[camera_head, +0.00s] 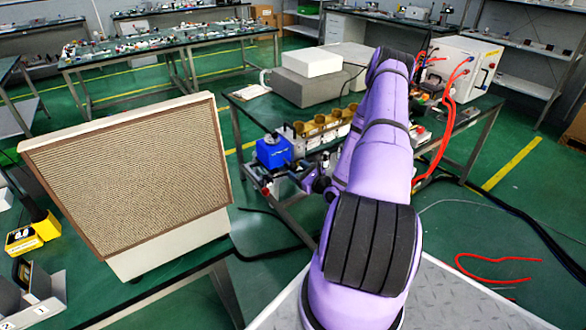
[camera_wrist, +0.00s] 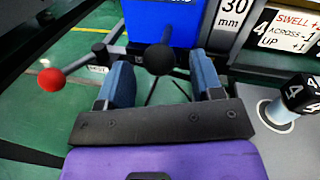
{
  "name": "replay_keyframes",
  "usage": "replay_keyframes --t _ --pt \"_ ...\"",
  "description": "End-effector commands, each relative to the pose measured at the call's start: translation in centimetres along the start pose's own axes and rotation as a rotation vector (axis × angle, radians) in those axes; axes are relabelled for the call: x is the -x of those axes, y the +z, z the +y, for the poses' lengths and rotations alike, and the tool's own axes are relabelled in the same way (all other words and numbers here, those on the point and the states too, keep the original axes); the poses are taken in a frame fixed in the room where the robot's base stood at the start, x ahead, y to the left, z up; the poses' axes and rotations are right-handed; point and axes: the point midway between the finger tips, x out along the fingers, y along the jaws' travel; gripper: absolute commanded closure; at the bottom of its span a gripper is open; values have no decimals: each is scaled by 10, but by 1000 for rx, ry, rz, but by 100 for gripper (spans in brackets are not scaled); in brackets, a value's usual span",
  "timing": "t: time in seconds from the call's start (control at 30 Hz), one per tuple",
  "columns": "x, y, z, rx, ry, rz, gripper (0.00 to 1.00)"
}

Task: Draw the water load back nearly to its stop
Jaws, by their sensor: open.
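A blue box (camera_head: 273,152), which may be the water load, stands at the near left end of the bench assembly. It also shows at the top of the wrist view (camera_wrist: 163,22). In the wrist view a black ball knob (camera_wrist: 160,60) lies in front of the box, between the fingers of my gripper (camera_wrist: 162,68). My gripper is open, with a gap on both sides of the knob; I see no contact. A lever with a red ball (camera_wrist: 51,81) is left of the fingers. In the head view my arm hides part of the assembly.
A "30 mm" plate (camera_wrist: 234,14) and a black numbered knob (camera_wrist: 299,93) are close on the right in the wrist view. Brass-coloured parts (camera_head: 313,129) line the bench beyond the blue box. A large tan panel (camera_head: 130,175) stands at left. Red cables (camera_head: 447,110) hang at right.

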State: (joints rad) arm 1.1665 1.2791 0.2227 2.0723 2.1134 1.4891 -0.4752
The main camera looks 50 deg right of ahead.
Motion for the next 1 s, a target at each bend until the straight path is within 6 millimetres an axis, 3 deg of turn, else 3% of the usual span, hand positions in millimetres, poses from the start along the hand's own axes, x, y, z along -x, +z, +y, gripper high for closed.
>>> replay_keyframes --t 0.2,0.57,0.67,0.83,1.0 --pt "-23 0 0 0 1 0 40" --pt "-28 0 0 -1 0 1 40" --pt "-28 0 0 -1 0 1 58" --pt "-28 0 0 0 0 1 97" --pt "-28 1 4 -2 1 1 100"
